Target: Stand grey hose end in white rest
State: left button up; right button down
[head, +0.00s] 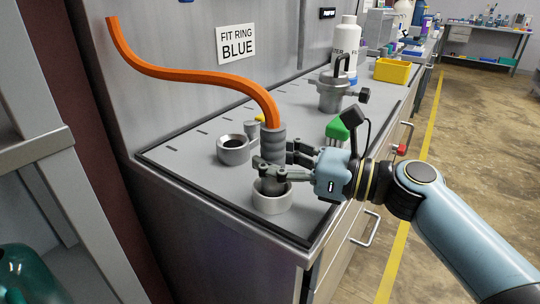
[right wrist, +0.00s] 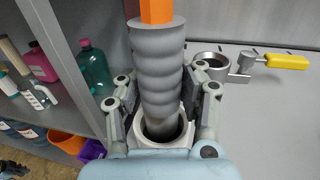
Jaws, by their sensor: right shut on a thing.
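The grey hose end (head: 273,144) is a ribbed cylinder on an orange hose (head: 190,75). It stands roughly upright in the head view. My right gripper (head: 275,161) is shut on it, with one finger on each side. The white rest (head: 272,203) is a short round cup on the bench, directly below the hose end. In the right wrist view the lower tip of the hose end (right wrist: 160,85) shows within the opening of the white rest (right wrist: 185,135). How deep it sits, and whether it touches the bottom, is hidden. My left gripper is not in view.
A grey ring fitting (head: 233,151) with a yellow handle (right wrist: 287,61) stands behind the rest. A metal pot (head: 333,95), a green brush (head: 337,130) and a yellow bin (head: 393,70) stand farther back. The bench's front edge is close to the rest.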

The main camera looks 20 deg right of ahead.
jog(key=shift+f+b, duration=0.6)
jog(key=shift+f, duration=0.35)
jog(key=c, duration=0.7)
grip_release()
jog(key=v, duration=1.2)
